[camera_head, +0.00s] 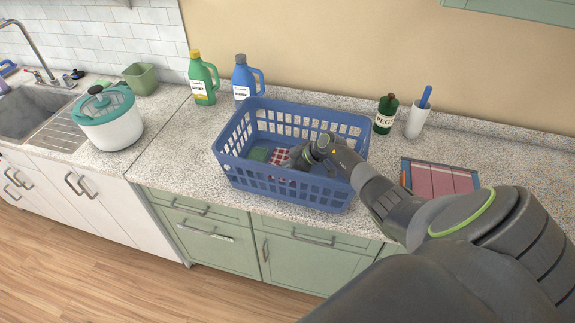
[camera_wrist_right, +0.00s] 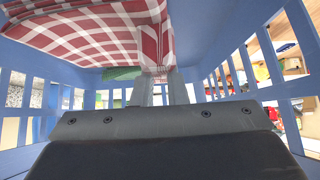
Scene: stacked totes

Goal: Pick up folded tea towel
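The folded tea towel, red and white checked (camera_head: 279,157), lies inside the blue basket (camera_head: 235,172) in the head view. In the right wrist view the towel (camera_wrist_right: 90,38) fills the upper left. My right gripper (camera_head: 296,158) reaches down into the basket from the right, at the towel's right side. In the wrist view its two fingers (camera_wrist_right: 160,85) stand a narrow gap apart, with a folded edge of the towel between their tips, so it looks shut on it. My arm hides part of the towel in the head view. My left gripper is not in view.
A green cloth (camera_head: 259,154) lies left of the towel. Basket walls surround my gripper closely. Behind stand a green bottle (camera_head: 204,82) and a blue bottle (camera_head: 240,81). A dark bottle (camera_head: 385,115), a white cup (camera_head: 416,122) and a flat divided tray (camera_head: 441,165) are to the right.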

